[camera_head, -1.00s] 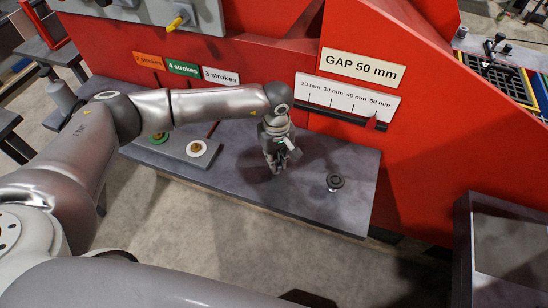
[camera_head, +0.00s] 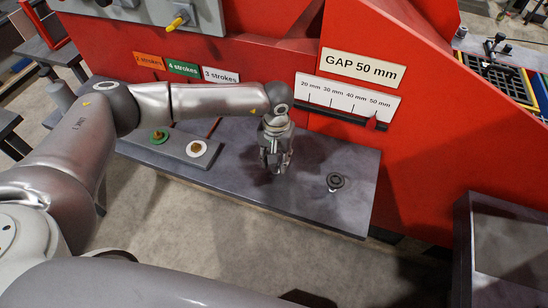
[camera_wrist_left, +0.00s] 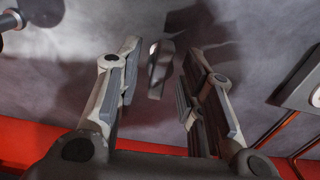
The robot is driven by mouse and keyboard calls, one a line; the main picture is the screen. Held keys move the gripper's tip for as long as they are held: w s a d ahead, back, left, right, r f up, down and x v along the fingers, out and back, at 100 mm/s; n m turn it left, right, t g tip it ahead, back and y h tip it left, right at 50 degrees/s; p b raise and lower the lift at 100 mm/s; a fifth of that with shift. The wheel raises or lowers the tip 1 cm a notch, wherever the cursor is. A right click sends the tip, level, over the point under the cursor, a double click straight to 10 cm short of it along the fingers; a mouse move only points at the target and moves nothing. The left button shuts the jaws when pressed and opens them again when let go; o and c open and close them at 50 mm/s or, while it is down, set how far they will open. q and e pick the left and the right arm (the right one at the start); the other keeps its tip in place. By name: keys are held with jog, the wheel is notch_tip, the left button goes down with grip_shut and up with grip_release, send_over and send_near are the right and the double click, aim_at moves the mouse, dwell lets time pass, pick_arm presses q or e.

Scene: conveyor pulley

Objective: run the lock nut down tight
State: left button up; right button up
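My left gripper (camera_head: 274,166) hangs fingers down over the middle of the grey bench. In the left wrist view my left gripper (camera_wrist_left: 160,95) is open, its two fingers wide apart. A small grey metal piece (camera_wrist_left: 160,70) with a bright rounded end shows between the fingers, touching neither; I cannot tell whether it is the lock nut. A dark round knob-like part (camera_head: 335,181) stands on the bench to the right of the gripper, and partly shows at the corner of the left wrist view (camera_wrist_left: 14,20). My right gripper is not in view.
A grey plate (camera_head: 172,148) with a green part (camera_head: 158,137) and a white ring (camera_head: 197,149) lies left of the gripper. Behind stands a red housing (camera_head: 440,150) with a gap scale (camera_head: 347,100) and a "GAP 50 mm" sign (camera_head: 362,67). The bench's right end is mostly clear.

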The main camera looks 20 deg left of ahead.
pick_arm(q)
jog(key=shift+r+p, duration=1.3)
jog(key=shift+r, duration=2.2)
